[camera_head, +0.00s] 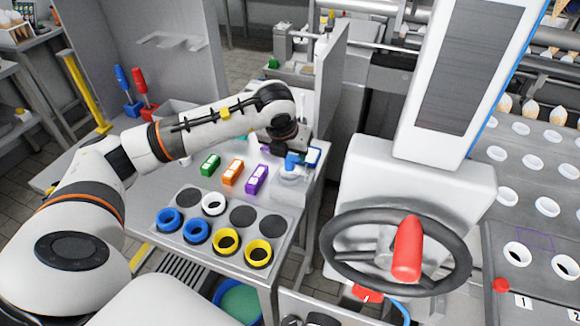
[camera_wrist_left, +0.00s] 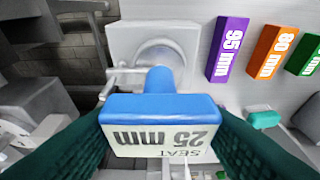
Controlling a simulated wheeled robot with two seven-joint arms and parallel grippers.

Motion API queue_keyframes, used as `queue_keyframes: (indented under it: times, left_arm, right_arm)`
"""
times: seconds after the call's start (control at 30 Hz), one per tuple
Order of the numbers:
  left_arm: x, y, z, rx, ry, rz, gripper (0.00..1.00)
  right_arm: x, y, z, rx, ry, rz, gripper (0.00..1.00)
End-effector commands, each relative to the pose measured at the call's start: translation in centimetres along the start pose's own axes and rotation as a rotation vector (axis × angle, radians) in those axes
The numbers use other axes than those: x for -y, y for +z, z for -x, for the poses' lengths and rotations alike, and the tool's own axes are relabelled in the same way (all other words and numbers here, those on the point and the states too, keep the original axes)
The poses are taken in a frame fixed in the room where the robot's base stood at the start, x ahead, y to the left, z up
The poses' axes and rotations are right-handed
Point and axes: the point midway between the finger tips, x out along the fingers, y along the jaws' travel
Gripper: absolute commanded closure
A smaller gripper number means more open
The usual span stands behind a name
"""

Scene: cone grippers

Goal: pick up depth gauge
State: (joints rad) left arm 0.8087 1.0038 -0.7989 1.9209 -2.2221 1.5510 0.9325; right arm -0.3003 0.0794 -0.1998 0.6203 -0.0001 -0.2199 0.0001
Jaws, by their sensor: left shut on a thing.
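The depth gauge (camera_wrist_left: 160,108) is a blue block with a white face marked "25 mm SEAT" and a blue stem. My left gripper (camera_wrist_left: 163,128) is shut on it, with a dark green finger at each side of the block in the left wrist view. In the head view the gauge (camera_head: 293,160) shows as blue below my left gripper (camera_head: 290,143), at the table's far right. Its stem points at a grey round holder (camera_wrist_left: 160,55); I cannot tell whether the stem is still inside it. My right gripper is out of view.
Green (camera_head: 210,165), orange (camera_head: 233,172) and purple (camera_head: 257,179) labelled blocks stand left of the holder. A tray (camera_head: 182,243) with blue, white and yellow rings lies in front. A grey upright panel (camera_head: 330,85) rises behind, and a machine with a handwheel (camera_head: 338,258) stands right.

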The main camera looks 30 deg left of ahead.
Motion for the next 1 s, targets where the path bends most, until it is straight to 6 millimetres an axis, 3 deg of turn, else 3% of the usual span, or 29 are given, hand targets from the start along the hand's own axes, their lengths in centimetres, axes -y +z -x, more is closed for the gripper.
queue_keyframes:
  times: [0.03,0.1,0.4,0.8,1.0]
  left_arm:
    - [0.0,0.0,0.0,-0.001,0.000,0.000,0.83]
    - [0.0,0.0,0.0,-0.001,0.000,0.000,0.93]
    - [0.0,-0.4,0.6,-0.005,0.002,0.002,0.93]
    - [-0.1,-3.2,7.4,-0.007,0.003,0.001,0.93]
    - [0.0,-3.9,9.1,-0.003,0.002,0.001,0.93]
  right_arm:
    - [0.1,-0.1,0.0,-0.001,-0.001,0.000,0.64]
    - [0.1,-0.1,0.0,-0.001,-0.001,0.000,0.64]
    - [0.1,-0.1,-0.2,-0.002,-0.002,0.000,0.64]
    - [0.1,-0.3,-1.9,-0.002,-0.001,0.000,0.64]
    - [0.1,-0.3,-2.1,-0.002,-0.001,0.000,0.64]
